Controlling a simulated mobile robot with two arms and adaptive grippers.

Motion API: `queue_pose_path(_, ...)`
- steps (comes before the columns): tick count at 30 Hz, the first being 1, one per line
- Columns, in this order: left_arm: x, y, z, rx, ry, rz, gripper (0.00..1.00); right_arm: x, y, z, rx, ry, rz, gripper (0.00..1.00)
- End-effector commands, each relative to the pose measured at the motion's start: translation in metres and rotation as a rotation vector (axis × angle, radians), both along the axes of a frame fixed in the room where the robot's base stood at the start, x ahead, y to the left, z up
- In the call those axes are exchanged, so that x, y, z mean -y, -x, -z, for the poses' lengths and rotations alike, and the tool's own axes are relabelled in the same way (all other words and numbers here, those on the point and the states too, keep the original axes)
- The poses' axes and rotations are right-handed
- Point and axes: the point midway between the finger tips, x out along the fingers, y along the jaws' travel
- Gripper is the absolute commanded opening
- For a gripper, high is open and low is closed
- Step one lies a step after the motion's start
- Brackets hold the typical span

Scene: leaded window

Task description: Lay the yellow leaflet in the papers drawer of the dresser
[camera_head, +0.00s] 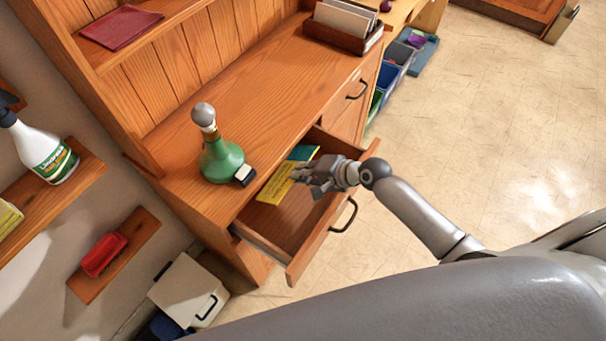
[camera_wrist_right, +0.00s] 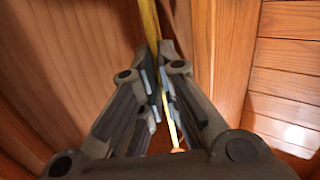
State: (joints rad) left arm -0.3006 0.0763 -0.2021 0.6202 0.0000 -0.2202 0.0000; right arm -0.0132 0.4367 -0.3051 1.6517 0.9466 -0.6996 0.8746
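The dresser's drawer (camera_head: 316,233) is pulled open below the top. The yellow leaflet (camera_head: 275,189) shows in the drawer opening, left of my right gripper (camera_head: 312,180). In the right wrist view the fingers (camera_wrist_right: 160,75) are closed together on a thin yellow edge of the leaflet (camera_wrist_right: 150,20). Whether the leaflet touches the drawer floor I cannot tell. A teal paper (camera_head: 303,153) shows at the drawer's far end, partly behind the leaflet. My left gripper is not in view.
A wooden letter holder (camera_head: 343,35) stands further back. Coloured bins (camera_head: 390,75) are on the floor beyond. Open floor lies to the right.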

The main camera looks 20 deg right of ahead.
Motion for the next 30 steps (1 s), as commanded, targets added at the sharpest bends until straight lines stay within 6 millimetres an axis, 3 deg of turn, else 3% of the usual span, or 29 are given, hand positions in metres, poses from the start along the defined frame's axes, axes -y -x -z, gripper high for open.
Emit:
queue_pose_path(6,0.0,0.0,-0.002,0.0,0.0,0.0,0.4,0.001,0.0,0.018,0.001,-0.001,0.001,0.0)
queue_pose_path(28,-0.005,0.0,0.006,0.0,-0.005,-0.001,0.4,0.001,0.0,0.03,0.001,-0.001,0.001,0.0)
queue_pose_path(30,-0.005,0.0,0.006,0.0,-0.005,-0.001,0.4,0.001,0.0,0.03,0.0,0.0,0.001,0.11)
